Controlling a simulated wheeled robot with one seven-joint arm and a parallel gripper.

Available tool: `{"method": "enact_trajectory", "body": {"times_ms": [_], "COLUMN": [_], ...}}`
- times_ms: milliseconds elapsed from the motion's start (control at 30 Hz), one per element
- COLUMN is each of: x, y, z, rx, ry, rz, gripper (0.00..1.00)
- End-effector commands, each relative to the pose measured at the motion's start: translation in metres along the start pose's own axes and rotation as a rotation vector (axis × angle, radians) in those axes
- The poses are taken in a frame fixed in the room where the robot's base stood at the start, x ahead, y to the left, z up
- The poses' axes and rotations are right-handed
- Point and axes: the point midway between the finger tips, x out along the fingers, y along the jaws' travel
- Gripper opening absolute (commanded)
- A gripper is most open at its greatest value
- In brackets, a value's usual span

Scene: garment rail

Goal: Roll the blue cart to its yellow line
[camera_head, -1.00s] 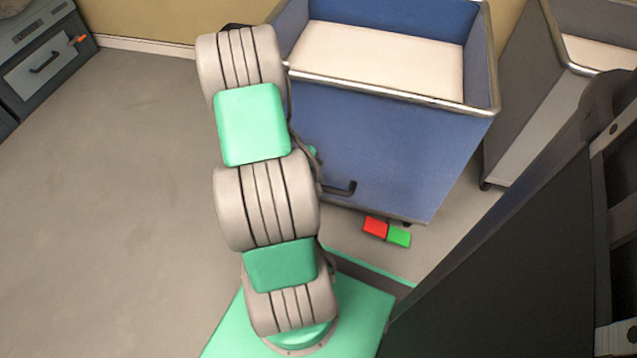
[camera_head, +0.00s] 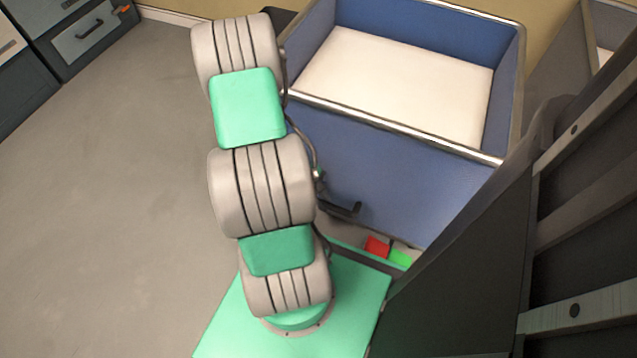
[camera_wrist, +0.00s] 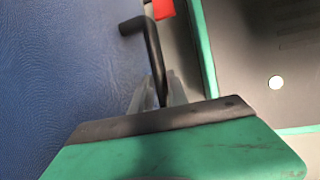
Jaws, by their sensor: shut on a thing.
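The blue cart (camera_head: 400,160) stands at the upper right of the head view, an open box with a metal rim and a pale inside floor. Its side fills the left of the wrist view (camera_wrist: 60,80). A dark bent handle (camera_head: 345,211) sticks out from its near side and also shows in the wrist view (camera_wrist: 153,50). My gripper (camera_wrist: 160,95) is shut on this handle; in the head view my arm hides it. Red (camera_head: 377,247) and green (camera_head: 401,258) pedals sit low at the cart's near side. No yellow line is visible.
A grey cart (camera_head: 560,65) stands right of the blue cart, partly cut off. Dark drawer cabinets (camera_head: 85,35) stand at the upper left by the wall. The grey floor (camera_head: 110,200) on the left is clear. The pedals are close to my green base.

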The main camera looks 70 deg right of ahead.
Motion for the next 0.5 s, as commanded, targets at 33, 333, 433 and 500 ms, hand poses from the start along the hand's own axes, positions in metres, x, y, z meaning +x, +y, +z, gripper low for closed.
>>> {"method": "enact_trajectory", "body": {"times_ms": [33,333,433,500], "x": [-0.0007,0.0000,-0.0002,-0.0003], "y": [0.0017,0.0020,0.0016,0.0016], "z": [-0.0008,-0.0014,-0.0016,-0.0018], "rx": [0.006,0.007,0.005,0.004], "ry": [0.006,0.005,0.005,0.005], "rz": [0.004,0.006,0.006,0.006], "gripper": [0.00,0.24,0.32,0.38]}}
